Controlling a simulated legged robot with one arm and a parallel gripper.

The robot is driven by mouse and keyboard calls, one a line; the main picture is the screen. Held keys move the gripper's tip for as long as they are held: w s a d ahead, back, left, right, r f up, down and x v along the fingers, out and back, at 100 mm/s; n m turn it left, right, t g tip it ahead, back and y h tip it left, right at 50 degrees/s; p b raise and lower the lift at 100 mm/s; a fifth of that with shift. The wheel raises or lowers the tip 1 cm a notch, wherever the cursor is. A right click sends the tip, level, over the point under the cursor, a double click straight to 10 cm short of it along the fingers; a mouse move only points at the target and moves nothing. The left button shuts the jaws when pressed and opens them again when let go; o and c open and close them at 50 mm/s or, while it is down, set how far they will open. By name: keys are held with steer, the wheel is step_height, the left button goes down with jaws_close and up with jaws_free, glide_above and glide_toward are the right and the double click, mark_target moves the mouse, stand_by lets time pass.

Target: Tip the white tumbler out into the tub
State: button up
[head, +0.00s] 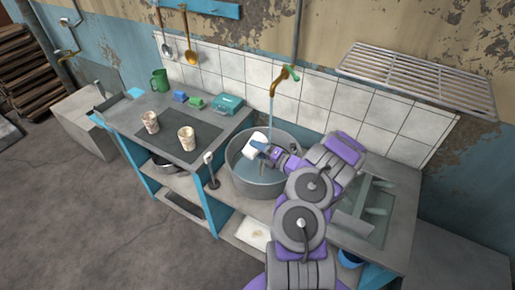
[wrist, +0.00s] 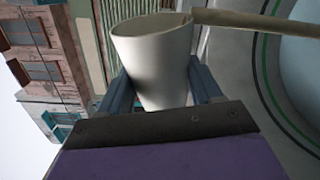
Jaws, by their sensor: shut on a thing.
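The white tumbler (head: 256,139) is in my gripper (head: 265,149), over the large round metal tub (head: 262,192). The tumbler lies tilted on its side. In the wrist view the tumbler (wrist: 152,60) sits between my two fingers (wrist: 162,88), which are shut on its sides. A pale beige band (wrist: 255,22) runs from its rim toward the tub; it looks like a pouring stream. The tub's curved wall and pale bluish contents show at the right of the wrist view. The inside of the tumbler is mostly hidden.
Two speckled cups (head: 187,138) stand on the dark counter mat (head: 165,128) at left. A green mug (head: 160,81) and a teal box (head: 228,104) stand behind. A wire rack (head: 418,78) juts from the wall at right.

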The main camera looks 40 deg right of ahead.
mark_target(261, 140)
steer(key=shift+w+d+r+m+p, duration=0.1)
steer(key=shift+d+r+m+p, duration=0.1)
steer(key=shift+m, duration=0.4)
steer(key=shift+d+r+m+p, duration=0.1)
steer(key=shift+r+m+p, duration=0.05)
steer(key=shift+m, duration=0.45)
steer(key=shift+w+d+r+m+p, duration=0.15)
steer(key=shift+r+m+p, duration=0.1)
steer(key=shift+m, duration=0.25)
steer(key=shift+d+r+m+p, duration=0.1)
steer(key=shift+d+r+m, duration=0.1)
steer(key=shift+m, duration=0.3)
steer(key=shift+w+d+r+m+p, duration=0.15)
steer(key=shift+d+r+m, duration=0.1)
steer(key=shift+m, duration=0.45)
steer(key=shift+d+r+m+p, duration=0.15)
steer(key=shift+d+m, duration=0.1)
steer(key=shift+m, duration=0.45)
